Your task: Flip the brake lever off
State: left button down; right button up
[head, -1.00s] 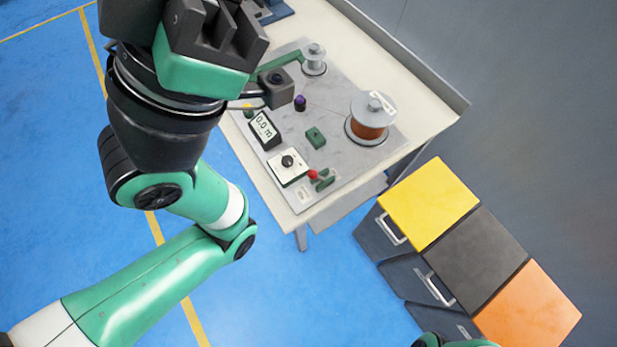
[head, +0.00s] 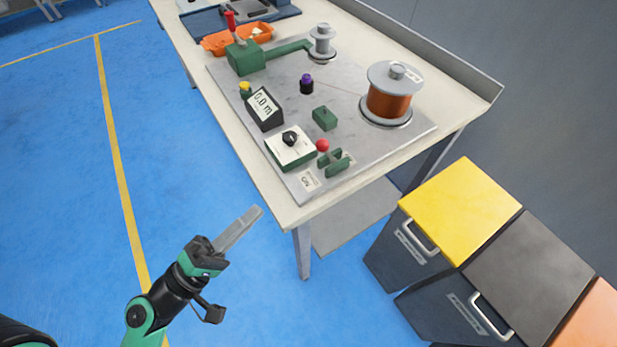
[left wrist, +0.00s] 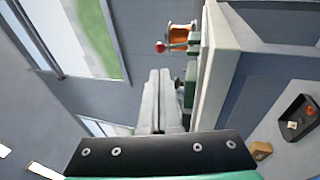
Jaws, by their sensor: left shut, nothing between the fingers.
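The brake lever shows as a red ball knob (head: 323,145) beside a green bracket (head: 334,161) at the near corner of the grey winder plate (head: 395,150). A small label, seemingly reading "ON", lies in front of the bracket. The lever's exact tilt is hard to tell. My left gripper (head: 250,218) is shut and empty, out over the blue floor in front of the table, apart from the lever. In the left wrist view its fingers (left wrist: 159,82) point toward the table, with the red knob (left wrist: 160,46) beyond their tips. My right gripper is out of view.
A white dial box (head: 290,147) and a meter (head: 264,107) stand beside the lever. A copper spool (head: 389,100) stands behind it. A red-handled lever (head: 231,22) rises farther back beside an orange tray (head: 266,37). Yellow-topped (head: 460,205) and dark bins stand right of the table.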

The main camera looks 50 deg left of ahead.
pick_arm(q)
jog(key=shift+w+a+f, duration=0.1)
jog(key=shift+a, duration=0.15)
jog(key=p, duration=0.7)
send_near(328, 153)
jog(key=w+r, duration=0.3)
jog(key=r, duration=0.1)
jog(key=shift+w+a, duration=0.15)
jog(key=shift+a, duration=0.1)
jog(key=shift+w, duration=0.55)
